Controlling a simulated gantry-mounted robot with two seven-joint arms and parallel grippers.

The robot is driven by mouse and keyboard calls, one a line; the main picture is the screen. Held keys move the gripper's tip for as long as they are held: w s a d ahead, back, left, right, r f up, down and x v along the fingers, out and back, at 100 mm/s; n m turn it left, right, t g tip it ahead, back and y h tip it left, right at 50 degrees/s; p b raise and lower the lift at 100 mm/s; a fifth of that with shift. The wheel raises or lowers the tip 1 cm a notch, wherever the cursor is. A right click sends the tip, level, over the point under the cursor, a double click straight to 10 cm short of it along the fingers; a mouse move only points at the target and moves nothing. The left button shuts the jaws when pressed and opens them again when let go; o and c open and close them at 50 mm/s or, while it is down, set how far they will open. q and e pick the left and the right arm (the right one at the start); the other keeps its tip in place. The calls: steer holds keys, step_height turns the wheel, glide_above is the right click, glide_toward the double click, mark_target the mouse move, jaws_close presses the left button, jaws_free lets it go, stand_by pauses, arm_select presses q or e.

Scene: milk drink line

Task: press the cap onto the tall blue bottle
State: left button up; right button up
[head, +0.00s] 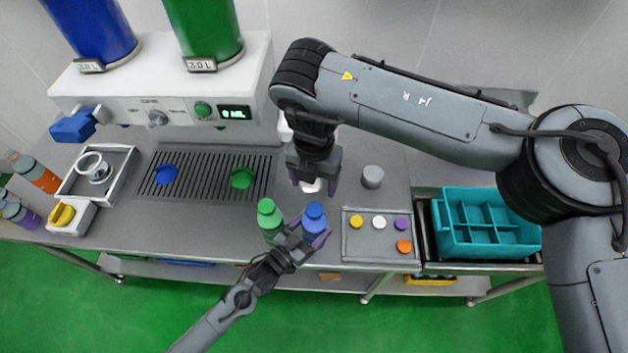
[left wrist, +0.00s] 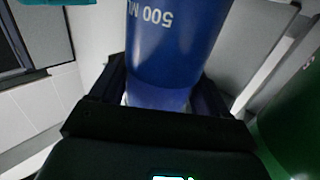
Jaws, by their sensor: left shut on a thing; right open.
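The tall blue bottle (head: 312,225) stands upright near the front edge of the counter, with a blue cap (head: 315,210) on its top. I cannot tell how firmly the cap sits. My left gripper (head: 309,233) is shut on the bottle's body. In the left wrist view the blue bottle (left wrist: 170,45), marked 500 ML, is between the fingers. My right gripper (head: 314,184) is open, pointing down, just behind the blue bottle in the picture. A small white thing (head: 312,187) shows between or below its fingers; I cannot tell which.
A green bottle (head: 270,222) stands close left of the blue one; it also fills the right of the left wrist view (left wrist: 295,130). A tray (head: 352,249) with several loose caps lies to the right. A grey cylinder (head: 372,176) and a teal crate (head: 487,250) are farther right.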

arm_select(q)
steer(key=o, duration=1.5)
steer(key=v, duration=1)
steer(key=shift+s+a, duration=0.25)
steer(key=shift+s, duration=0.1)
